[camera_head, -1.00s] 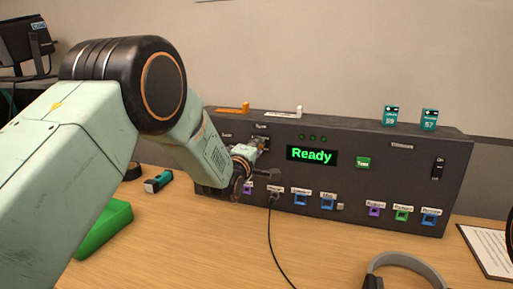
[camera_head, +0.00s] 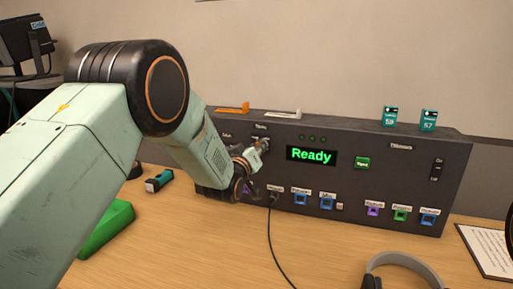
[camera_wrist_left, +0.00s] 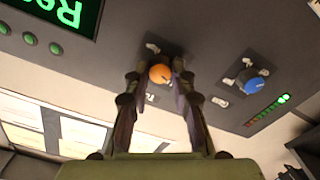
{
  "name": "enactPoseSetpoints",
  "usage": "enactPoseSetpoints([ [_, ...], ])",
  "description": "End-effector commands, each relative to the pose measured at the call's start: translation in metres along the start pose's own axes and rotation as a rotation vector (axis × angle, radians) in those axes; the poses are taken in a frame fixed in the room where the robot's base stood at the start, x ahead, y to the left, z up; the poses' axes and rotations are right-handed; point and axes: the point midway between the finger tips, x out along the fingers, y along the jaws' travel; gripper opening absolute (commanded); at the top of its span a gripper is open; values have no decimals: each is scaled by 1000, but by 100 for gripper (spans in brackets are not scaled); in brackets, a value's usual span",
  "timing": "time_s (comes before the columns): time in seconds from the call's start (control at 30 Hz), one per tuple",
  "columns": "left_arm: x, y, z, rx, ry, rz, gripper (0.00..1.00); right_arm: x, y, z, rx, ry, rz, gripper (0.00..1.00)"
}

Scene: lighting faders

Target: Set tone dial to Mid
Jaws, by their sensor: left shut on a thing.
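The dark panel (camera_head: 350,205) stands on the desk and holds the dials. In the left wrist view an orange dial (camera_wrist_left: 160,73) sits between the fingertips of my left gripper (camera_wrist_left: 158,80), which is shut on it. In the head view my left gripper (camera_head: 261,146) is at the upper left part of the panel and covers most of that dial. A blue dial (camera_wrist_left: 253,82) sits beside the orange one in the wrist view, apart from the fingers. The labels near the dials are too small or blurred to read. My right gripper is not in view.
A screen (camera_head: 311,155) reads "Ready" in green. A green button (camera_head: 362,163) and a switch (camera_head: 436,170) are to its right. Several coloured sockets line the panel's bottom, with a cable (camera_head: 271,240) hanging from one. Headphones (camera_head: 403,265) lie on the desk in front.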

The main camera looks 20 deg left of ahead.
Motion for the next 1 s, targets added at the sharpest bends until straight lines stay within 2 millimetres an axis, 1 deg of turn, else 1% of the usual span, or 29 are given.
enactPoseSetpoints([
  [0.03, 1, 1, -2, 43, 4, 3, 0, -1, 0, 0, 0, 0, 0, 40],
  [1.0, 1, 1, -2, 963, 6, 0, 0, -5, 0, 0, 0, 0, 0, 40],
])
